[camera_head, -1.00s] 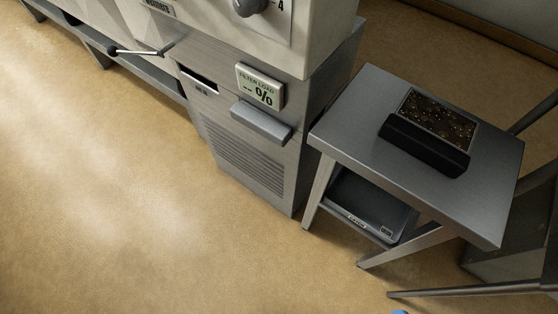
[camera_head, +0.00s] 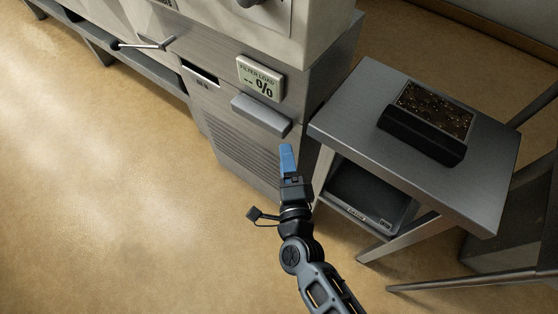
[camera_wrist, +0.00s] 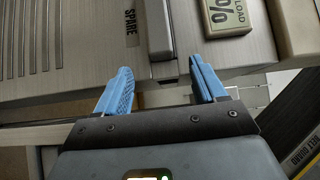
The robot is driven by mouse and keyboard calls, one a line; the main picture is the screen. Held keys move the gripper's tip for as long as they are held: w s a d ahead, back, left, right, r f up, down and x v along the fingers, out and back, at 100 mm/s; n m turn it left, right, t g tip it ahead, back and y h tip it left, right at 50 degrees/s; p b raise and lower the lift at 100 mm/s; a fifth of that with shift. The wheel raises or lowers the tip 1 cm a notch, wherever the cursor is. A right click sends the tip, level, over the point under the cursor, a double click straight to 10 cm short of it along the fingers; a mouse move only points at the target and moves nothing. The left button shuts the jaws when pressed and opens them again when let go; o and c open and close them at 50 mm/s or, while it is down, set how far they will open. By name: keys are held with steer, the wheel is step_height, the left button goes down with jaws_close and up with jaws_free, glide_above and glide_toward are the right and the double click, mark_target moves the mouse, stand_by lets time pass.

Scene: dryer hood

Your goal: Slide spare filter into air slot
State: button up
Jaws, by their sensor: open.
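A FILTER LOAD display (camera_head: 260,78) reading "-- %" is above the handle. The metal side table (camera_head: 365,110) stands right of the cabinet, with a dark tray (camera_head: 368,196) on its lower shelf. A bar with a black knob (camera_head: 140,45) projects at upper left. The floor left is clear.

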mark_target(280, 135)
steer(key=shift+w+a, duration=0.25)
steer(key=shift+w, duration=1.15)
steer(key=shift+w+a, duration=0.2)
steer(key=shift+w, duration=1.2)
steer(key=shift+w+a, duration=0.25)
steer(key=shift+w, duration=1.15)
jaws_close()
